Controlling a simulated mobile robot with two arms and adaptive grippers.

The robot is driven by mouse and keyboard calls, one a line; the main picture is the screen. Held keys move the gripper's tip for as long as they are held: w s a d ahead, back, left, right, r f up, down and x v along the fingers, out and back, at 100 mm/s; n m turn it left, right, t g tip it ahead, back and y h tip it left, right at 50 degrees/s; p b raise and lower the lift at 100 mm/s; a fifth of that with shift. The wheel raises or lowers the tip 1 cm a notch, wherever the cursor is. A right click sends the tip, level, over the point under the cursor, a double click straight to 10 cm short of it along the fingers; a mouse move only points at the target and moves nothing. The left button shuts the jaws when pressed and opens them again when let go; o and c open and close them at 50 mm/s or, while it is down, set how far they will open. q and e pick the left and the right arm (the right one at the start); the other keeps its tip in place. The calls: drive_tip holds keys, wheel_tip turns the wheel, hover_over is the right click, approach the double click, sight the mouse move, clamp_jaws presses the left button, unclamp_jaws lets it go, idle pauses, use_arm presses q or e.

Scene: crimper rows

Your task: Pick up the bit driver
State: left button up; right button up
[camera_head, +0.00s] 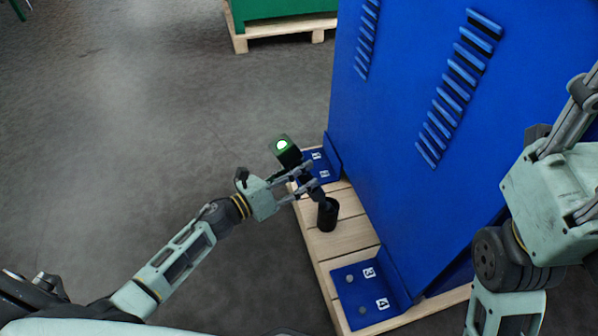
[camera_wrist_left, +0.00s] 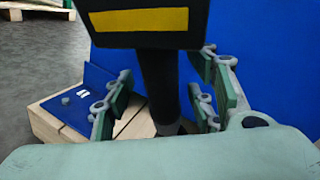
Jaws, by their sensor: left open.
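The bit driver (camera_head: 285,152) looks like an upright black tool with a green block and a lit round spot on top. Its lower end meets a black cylinder (camera_head: 327,215) on the wooden pallet. My left gripper (camera_head: 305,183) is open at its middle part. In the left wrist view, the driver's black head with a yellow stripe (camera_wrist_left: 148,20) is close above, and its dark stem (camera_wrist_left: 160,85) stands between my two fingers (camera_wrist_left: 158,112). I see no clear grip. My right gripper (camera_head: 562,180) is partly in view at the right edge; its fingertips are cut off.
A large blue panel (camera_head: 400,160) with slots rises right of the pallet (camera_head: 335,240). Blue brackets with numbered labels stand at its far (camera_head: 333,158) and near (camera_head: 352,290) ends. A green crate (camera_head: 285,8) on a pallet is farther back. Floor at left is clear.

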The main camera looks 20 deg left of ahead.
use_arm(q)
drive_tip(key=shift+w+d, duration=0.25)
drive_tip(key=shift+w, duration=0.1)
drive_tip(key=shift+c, duration=0.2)
clamp_jaws()
drive_tip(key=shift+r, duration=0.25)
